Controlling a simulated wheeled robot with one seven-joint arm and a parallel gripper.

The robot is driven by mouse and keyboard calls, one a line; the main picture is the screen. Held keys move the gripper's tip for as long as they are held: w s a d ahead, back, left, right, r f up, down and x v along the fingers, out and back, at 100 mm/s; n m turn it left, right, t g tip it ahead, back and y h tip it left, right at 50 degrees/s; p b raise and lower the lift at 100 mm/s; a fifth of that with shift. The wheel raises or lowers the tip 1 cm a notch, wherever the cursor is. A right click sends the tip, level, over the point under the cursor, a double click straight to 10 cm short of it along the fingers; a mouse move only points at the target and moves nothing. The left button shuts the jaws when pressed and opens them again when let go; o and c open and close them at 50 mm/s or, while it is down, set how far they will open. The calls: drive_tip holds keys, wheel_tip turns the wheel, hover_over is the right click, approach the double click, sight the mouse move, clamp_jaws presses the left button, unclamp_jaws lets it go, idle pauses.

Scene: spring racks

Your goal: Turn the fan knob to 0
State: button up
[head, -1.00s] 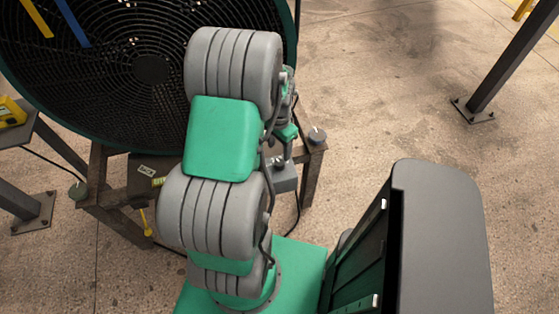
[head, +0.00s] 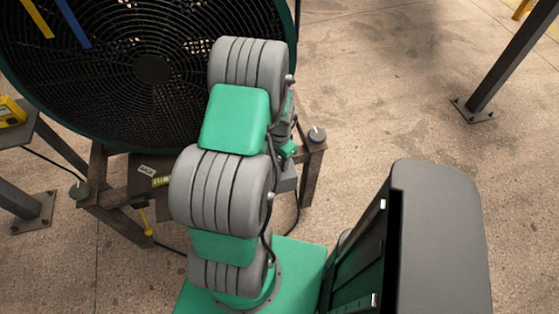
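The fan (head: 110,85) is a large black round grille with a dark green rim at the upper left of the head view. A grey box (head: 287,178) shows in part beside my arm, on the right side of the fan's stand; I cannot tell whether it carries the fan knob. What looks like my gripper (head: 285,148), small, grey and green, shows just above the grey box, mostly behind my arm. Its fingertips are hidden, so I cannot tell whether it touches anything.
The fan stands on a brown metal frame (head: 310,165) with a cable below. A yellow tool (head: 146,217) hangs at the frame, near a small label (head: 147,171). A dark post (head: 505,60) stands at the upper right. The floor between is clear.

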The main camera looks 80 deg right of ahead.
clamp_jaws()
drive_tip(key=shift+n, duration=0.4)
drive_tip(key=n+b, duration=0.1)
drive_tip(key=n, duration=0.1)
drive_tip(key=shift+n, duration=0.4)
drive_tip(key=shift+n+b, duration=0.65)
drive_tip(key=shift+n, duration=1.55)
drive_tip(key=shift+s, duration=0.1)
drive_tip(key=shift+o, duration=2.4)
unclamp_jaws()
